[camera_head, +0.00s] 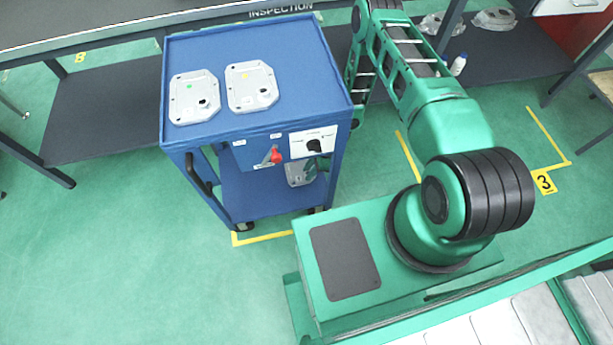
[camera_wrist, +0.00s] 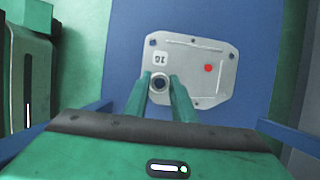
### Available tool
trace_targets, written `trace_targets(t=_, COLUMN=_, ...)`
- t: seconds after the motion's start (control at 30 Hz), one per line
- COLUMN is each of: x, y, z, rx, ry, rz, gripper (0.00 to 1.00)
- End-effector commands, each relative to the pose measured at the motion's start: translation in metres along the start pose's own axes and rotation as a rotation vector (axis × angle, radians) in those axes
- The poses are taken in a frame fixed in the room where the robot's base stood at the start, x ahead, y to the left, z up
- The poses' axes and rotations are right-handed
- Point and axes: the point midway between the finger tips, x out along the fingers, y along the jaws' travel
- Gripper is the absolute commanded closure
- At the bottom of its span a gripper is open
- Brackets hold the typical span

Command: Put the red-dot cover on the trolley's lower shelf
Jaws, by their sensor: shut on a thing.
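The red-dot cover (camera_wrist: 220,82) is a light grey plate with rounded corners, a red dot and a round dark-centred boss. It shows in the wrist view over the blue lower shelf (camera_wrist: 260,30). My gripper (camera_wrist: 160,80) is shut on its boss, one green finger on each side. In the head view, part of a grey cover (camera_head: 296,176) shows under the top of the blue trolley (camera_head: 250,124), over the lower shelf (camera_head: 250,200); the rest is hidden. I cannot tell whether it touches the shelf. My gripper is mostly hidden there.
Two more covers, one green-dotted (camera_head: 186,108) and one yellow-dotted (camera_head: 262,92), lie on the trolley top. A panel with a red knob (camera_head: 275,155) and a black knob (camera_head: 314,145) hangs at its front edge. Dark-shelved benches (camera_head: 100,110) stand behind.

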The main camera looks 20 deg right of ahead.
Motion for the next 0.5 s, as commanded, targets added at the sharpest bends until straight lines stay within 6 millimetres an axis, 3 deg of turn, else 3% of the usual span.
trace_targets(t=0.27, x=0.033, y=0.001, z=-0.013, rx=-0.001, ry=0.0, rz=0.002, gripper=1.0)
trace_targets(t=0.5, x=0.037, y=0.0, z=-0.015, rx=0.0, ry=-0.001, rz=0.001, gripper=1.0)
